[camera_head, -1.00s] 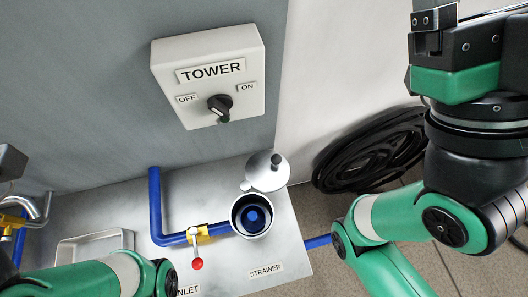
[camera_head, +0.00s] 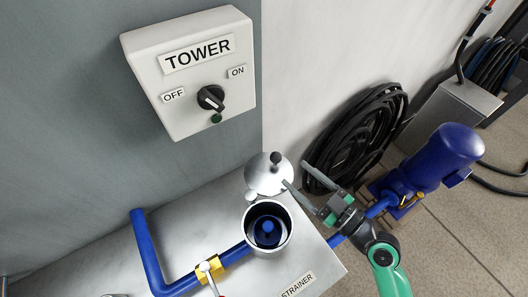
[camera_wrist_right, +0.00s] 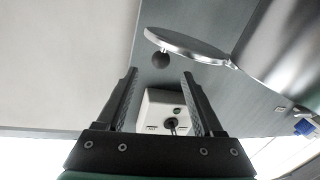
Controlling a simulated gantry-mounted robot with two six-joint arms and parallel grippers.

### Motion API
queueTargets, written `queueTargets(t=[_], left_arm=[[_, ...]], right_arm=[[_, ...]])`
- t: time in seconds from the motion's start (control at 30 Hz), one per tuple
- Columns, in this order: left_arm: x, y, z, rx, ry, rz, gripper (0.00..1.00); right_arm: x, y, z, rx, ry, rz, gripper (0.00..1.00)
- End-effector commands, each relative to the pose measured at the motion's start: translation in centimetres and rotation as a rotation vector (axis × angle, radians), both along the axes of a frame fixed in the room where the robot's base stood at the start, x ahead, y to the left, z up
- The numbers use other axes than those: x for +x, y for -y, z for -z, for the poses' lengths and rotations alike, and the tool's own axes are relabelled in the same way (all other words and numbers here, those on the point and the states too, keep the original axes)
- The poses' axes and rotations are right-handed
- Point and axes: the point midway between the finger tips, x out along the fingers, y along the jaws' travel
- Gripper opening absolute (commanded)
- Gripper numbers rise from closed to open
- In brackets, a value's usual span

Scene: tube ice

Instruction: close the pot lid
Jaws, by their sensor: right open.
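The steel strainer pot (camera_head: 285,240) stands open on the metal bench, with a blue part visible inside. Its round lid (camera_head: 262,180) is swung open on the pot's far side and has a black knob (camera_head: 275,157). My right gripper (camera_head: 296,175) is open and empty, its fingers pointing left beside the lid's right edge. In the right wrist view, the lid (camera_wrist_right: 190,46) and knob (camera_wrist_right: 160,60) are just beyond the open fingertips (camera_wrist_right: 160,74); the pot (camera_wrist_right: 285,50) is at the right. My left gripper is not in view.
The TOWER switch box (camera_head: 190,75) is on the wall behind. A blue pipe (camera_head: 150,255) with a yellow valve (camera_head: 208,258) runs left of the pot. A coiled black hose (camera_head: 350,135) and a blue pump (camera_head: 440,155) are at the right.

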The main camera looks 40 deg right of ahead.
Motion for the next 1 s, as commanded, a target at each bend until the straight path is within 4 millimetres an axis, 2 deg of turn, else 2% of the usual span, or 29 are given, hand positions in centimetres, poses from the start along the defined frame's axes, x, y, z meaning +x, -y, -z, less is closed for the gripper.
queueTargets(t=[0.17,0.4,0.53,0.7,0.93,1.0], left_arm=[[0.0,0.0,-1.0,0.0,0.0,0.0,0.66],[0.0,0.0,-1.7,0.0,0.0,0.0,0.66],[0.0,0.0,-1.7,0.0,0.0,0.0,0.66],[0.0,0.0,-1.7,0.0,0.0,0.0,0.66],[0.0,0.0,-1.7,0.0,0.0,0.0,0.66],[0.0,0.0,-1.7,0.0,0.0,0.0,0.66]], right_arm=[[2.4,-0.1,-0.4,-0.002,0.002,-0.005,0.69],[7.8,0.0,-0.3,-0.002,0.003,-0.005,0.69],[10.1,0.1,-0.2,-0.001,0.003,-0.004,0.69],[11.4,0.1,-0.1,-0.001,0.003,-0.003,0.69],[11.5,0.1,-0.1,-0.001,0.002,-0.002,0.69],[11.5,0.1,-0.1,-0.001,0.002,-0.002,0.58]])
